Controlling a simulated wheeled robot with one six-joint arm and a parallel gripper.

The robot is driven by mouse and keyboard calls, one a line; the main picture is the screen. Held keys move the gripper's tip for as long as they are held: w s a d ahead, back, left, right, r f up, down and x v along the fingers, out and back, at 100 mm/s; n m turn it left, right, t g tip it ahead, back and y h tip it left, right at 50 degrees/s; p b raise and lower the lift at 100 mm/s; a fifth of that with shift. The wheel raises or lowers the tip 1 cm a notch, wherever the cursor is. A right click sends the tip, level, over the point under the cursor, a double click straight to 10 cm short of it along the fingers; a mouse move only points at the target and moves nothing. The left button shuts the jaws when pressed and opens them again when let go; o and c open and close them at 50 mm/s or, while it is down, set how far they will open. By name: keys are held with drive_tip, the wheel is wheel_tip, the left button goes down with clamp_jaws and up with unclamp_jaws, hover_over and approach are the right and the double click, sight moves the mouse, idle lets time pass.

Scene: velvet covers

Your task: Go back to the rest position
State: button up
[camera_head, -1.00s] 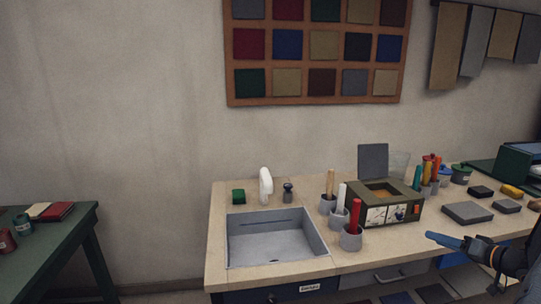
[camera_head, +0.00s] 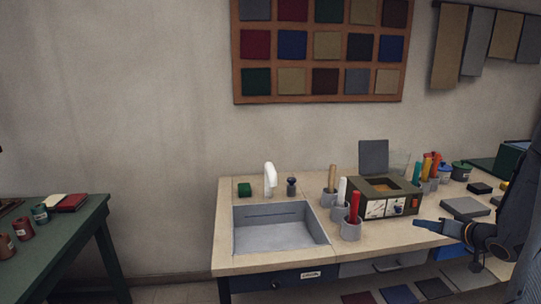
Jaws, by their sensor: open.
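The arm comes in from the right edge. The fingers are small and seen from the side, so the gap between them is hard to make out. The gripper looks apart from everything on the bench.
The pale workbench (camera_head: 250,262) holds a grey sink (camera_head: 275,236), holders with coloured rolls (camera_head: 352,230), an olive box (camera_head: 350,200) with a raised lid, and grey slabs (camera_head: 465,207). A green table (camera_head: 85,225) stands at left. Floor between them is clear.

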drive_tip(key=a+r+g+h, duration=0.3)
drive_tip(key=a+g, duration=0.1)
drive_tip(key=a, duration=1.1)
drive_tip(key=s+a+n+g+y+b, duration=0.1)
drive_tip(key=s+a+n+g, duration=0.2)
drive_tip(key=s+a, duration=1.9)
drive_tip(key=s+g, duration=0.1)
drive_tip(key=g, duration=0.3)
drive_tip(key=shift+s+a+r+b, duration=0.15)
drive_tip(key=shift+s+r+b, duration=0.05)
drive_tip(key=shift+s+b, duration=0.15)
drive_tip(key=shift+w, duration=0.1)
